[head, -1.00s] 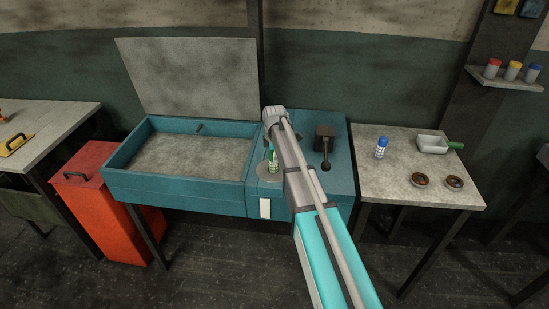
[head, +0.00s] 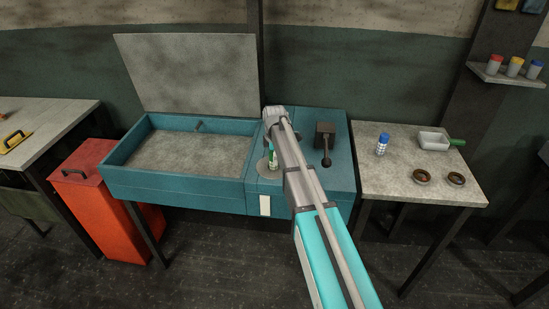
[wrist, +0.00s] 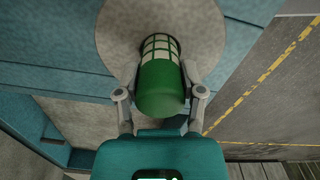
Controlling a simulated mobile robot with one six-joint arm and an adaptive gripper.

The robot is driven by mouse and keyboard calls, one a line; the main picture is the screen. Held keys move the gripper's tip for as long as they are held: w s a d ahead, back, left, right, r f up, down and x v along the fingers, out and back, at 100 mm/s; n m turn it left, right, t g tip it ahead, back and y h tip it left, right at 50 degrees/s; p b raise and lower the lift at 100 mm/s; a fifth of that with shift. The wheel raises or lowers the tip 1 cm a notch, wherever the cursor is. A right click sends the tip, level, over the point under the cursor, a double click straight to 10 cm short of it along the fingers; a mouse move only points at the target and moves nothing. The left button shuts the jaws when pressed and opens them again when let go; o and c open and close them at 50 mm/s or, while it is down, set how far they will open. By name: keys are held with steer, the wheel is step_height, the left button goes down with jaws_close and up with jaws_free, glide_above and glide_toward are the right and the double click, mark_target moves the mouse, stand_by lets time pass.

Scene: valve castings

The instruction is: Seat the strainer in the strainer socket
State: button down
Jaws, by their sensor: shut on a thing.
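The strainer (wrist: 160,88) has a solid green end and a white cage over green. My gripper (wrist: 160,95) is shut on its green end, one finger on each side. The strainer's cage end points at the dark round opening of the strainer socket (wrist: 176,43), in a pale grey disc (wrist: 118,30). The cage end is at the opening, but I cannot tell how deep it sits. In the head view the strainer (head: 272,160) shows beside my arm, over the grey disc (head: 262,168) on the teal bench. My arm partly hides this spot.
A dark lever block (head: 325,135) stands right of my arm. A teal tray (head: 180,185) with a raised lid lies left. The right table (head: 400,175) holds a blue-topped container (head: 383,144), two brown rings (head: 422,176) and a grey scoop (head: 433,139).

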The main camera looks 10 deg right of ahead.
steer(key=shift+f+b, duration=1.2)
steer(key=shift+c, duration=0.6)
jaws_free()
steer(key=shift+r, duration=0.25)
step_height(320, 180, up, 12)
steer(key=p, duration=1.2)
steer(key=shift+f, duration=0.25)
steer(key=shift+s, duration=0.1)
stand_by(0.4)
steer(key=s+d+f+m+b, duration=0.1)
steer(key=s+m, duration=1.6)
steer(key=s, duration=1.2)
